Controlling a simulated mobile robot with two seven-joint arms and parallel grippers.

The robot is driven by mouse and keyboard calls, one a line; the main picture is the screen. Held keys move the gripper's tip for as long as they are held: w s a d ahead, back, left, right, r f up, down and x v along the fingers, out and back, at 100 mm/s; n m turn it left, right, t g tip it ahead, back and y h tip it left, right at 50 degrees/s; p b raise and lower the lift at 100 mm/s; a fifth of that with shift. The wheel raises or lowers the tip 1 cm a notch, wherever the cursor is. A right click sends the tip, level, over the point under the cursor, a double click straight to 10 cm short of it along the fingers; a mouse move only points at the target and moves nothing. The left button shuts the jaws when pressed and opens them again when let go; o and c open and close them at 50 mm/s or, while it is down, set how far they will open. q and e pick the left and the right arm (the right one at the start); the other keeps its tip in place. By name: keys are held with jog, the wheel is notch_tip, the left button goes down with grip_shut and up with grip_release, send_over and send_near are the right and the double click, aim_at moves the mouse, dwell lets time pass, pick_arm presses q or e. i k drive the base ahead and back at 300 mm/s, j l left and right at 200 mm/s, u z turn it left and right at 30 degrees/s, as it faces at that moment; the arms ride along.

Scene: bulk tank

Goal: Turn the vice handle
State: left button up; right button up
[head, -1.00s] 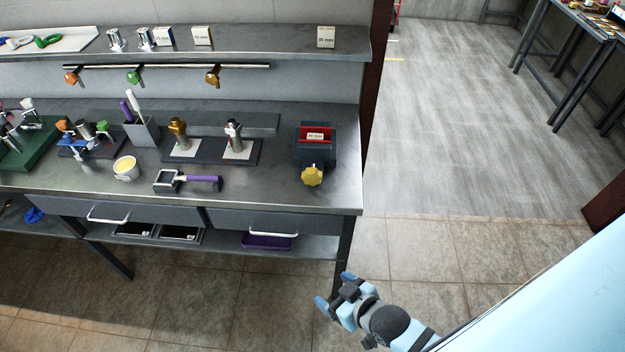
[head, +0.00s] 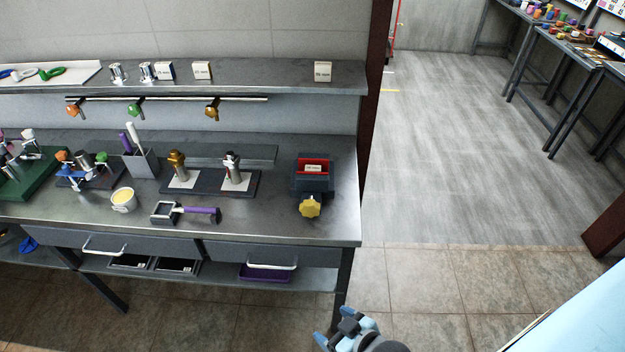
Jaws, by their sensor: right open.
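The vice (head: 313,178) is a dark block with red jaws and a small white labelled block between them. It sits near the right end of the grey workbench (head: 275,222). Its yellow lobed handle (head: 310,206) faces the front edge of the bench. My right gripper (head: 331,326) shows at the bottom of the head view, in front of and below the bench. It is open, empty and well apart from the handle. My left gripper is not in view.
Drawer handles (head: 272,265) stick out at the bench front. A shelf (head: 270,76) runs above. Tiled floor at right is clear.

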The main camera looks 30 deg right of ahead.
aim_at(310, 208)
jog(key=z, duration=0.95)
jog(key=j+z, duration=1.1)
jog(key=j, duration=0.25)
jog(key=k+j, duration=0.15)
jog(key=j, duration=0.25)
jog(key=j+z, duration=0.15)
jog(key=j, duration=0.2)
jog(key=k+j, duration=0.15)
jog(key=j, duration=0.2)
jog(key=z, duration=0.05)
